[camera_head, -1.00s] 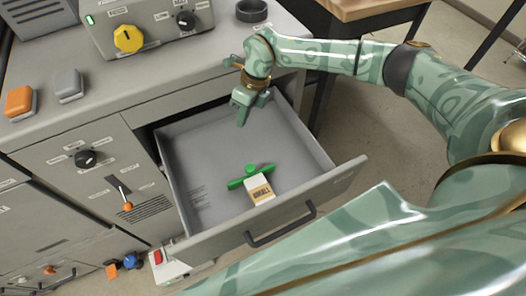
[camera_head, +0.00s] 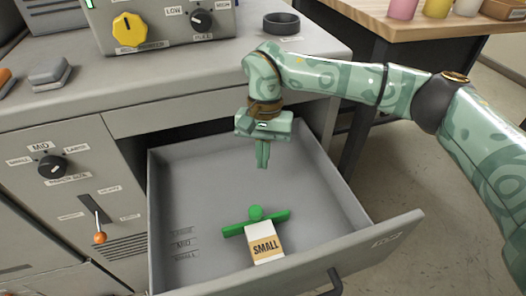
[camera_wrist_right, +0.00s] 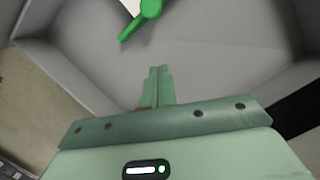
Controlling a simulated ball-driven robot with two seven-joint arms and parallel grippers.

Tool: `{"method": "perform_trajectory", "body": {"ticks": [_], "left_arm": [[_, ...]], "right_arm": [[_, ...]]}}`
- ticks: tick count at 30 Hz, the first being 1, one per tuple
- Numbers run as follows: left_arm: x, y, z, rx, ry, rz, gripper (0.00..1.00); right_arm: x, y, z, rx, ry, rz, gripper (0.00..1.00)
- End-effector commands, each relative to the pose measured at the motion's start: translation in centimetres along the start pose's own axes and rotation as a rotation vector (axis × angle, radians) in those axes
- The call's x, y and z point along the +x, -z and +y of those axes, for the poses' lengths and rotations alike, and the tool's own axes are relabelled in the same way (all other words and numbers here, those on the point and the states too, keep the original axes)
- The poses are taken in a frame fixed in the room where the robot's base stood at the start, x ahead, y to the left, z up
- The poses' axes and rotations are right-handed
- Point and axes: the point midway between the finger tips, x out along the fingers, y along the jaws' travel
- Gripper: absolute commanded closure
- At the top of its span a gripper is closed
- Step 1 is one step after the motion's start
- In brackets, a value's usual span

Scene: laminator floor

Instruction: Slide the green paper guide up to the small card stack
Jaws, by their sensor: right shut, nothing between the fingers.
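The green paper guide (camera_head: 238,229) is a bar with a round knob (camera_head: 256,212), lying across the open drawer's floor. The small card stack (camera_head: 264,243), white with a tan band marked SMALL, sits against or very close to the guide's front side; I cannot tell whether they touch. In the right wrist view the guide (camera_wrist_right: 133,27) and its knob show at the top. My right gripper (camera_head: 262,166) is shut and empty, pointing down above the back of the drawer, behind the guide and apart from it. It also shows in the right wrist view (camera_wrist_right: 159,72). My left gripper is not in view.
The grey drawer (camera_head: 376,249) is pulled out, with walls around the guide and a handle at the front. Its floor has size marks at the left. A black ring (camera_head: 281,23) and a control box (camera_head: 165,22) stand on the cabinet top.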

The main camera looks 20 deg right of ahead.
Motion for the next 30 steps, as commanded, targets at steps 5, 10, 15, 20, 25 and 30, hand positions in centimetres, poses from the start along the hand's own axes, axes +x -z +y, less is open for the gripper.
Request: {"method": "perform_trajectory", "body": {"ticks": [5, 10, 15, 20, 25, 30], "left_arm": [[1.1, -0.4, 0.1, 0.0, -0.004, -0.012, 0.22], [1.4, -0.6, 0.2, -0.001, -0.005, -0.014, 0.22], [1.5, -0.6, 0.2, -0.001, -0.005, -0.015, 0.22], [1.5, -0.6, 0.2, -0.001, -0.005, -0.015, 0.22], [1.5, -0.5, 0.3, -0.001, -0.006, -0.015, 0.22], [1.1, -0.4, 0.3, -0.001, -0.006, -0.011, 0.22]], "right_arm": [[4.4, 0.1, 0.0, 0.001, -0.002, -0.006, 1.0], [6.1, -1.5, 0.0, -0.002, 0.001, -0.003, 1.0], [6.5, -3.2, 0.0, 0.0, 0.001, -0.001, 1.0], [6.6, -3.8, 0.0, 0.002, 0.001, -0.001, 1.0], [6.6, -3.8, 0.0, 0.002, 0.001, 0.0, 1.0], [6.5, -4.1, 0.1, 0.002, 0.0, 0.001, 1.0]]}}
